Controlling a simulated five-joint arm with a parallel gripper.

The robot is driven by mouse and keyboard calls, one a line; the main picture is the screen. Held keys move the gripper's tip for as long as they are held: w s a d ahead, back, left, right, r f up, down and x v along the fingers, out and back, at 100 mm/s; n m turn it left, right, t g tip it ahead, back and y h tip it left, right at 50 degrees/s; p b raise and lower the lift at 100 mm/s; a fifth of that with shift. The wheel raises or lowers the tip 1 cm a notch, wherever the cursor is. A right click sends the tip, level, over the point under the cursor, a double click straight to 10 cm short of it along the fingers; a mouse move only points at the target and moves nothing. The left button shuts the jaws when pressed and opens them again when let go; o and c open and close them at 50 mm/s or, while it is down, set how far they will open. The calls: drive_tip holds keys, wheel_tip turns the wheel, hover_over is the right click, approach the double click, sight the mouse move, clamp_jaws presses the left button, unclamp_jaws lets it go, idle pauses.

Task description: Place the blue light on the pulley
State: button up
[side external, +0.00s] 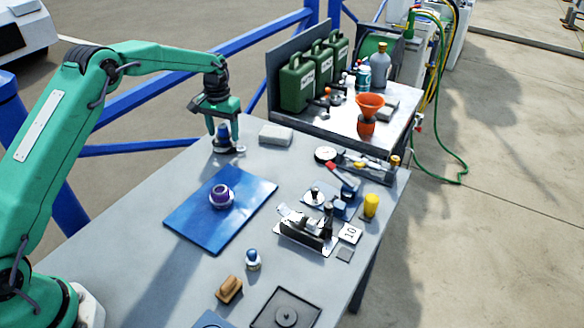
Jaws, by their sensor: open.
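A small light with a blue dome (223,132) and a dark and pale base stands near the far left edge of the grey table. My gripper (223,127) is open and pointing down over it, with one finger on each side of the dome. I cannot tell whether the fingers touch it. A second, smaller blue-topped piece (252,255) with a pale base stands near the front middle. A round purple and white piece (221,196), which may be the pulley, sits on a blue mat (190,222) in the middle left.
A grey block (276,135) lies right of my gripper. A metal fixture (306,232), a yellow cylinder (371,205) and a dial gauge (326,154) crowd the right side. A brown block (229,289) and a dark tray (262,318) lie at the front. Green cans (297,82) stand behind.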

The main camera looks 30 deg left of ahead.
sight(222, 124)
drive_tip(key=shift+r, duration=0.15)
wheel_tip(222, 124, up, 11)
drive_tip(key=shift+r, duration=0.55)
idle(0.6)
drive_tip(key=s+d+r+t, duration=0.1)
drive_tip(key=s+d+r, duration=0.2)
drive_tip(key=s+r, duration=0.45)
drive_tip(key=s+d+r+t, duration=0.25)
drive_tip(key=s+r, duration=0.35)
drive_tip(key=s, duration=0.3)
drive_tip(key=s+d+f+m+t, duration=0.1)
drive_tip(key=s+f, duration=0.1)
drive_tip(key=s, duration=0.8)
drive_tip(key=s+d+f+t, duration=0.1)
drive_tip(key=s+d+f, duration=0.1)
drive_tip(key=s, duration=0.9)
drive_tip(key=shift+s+d+f+m, duration=0.25)
drive_tip(key=shift+f+m, duration=0.15)
drive_tip(key=shift+f, duration=0.3)
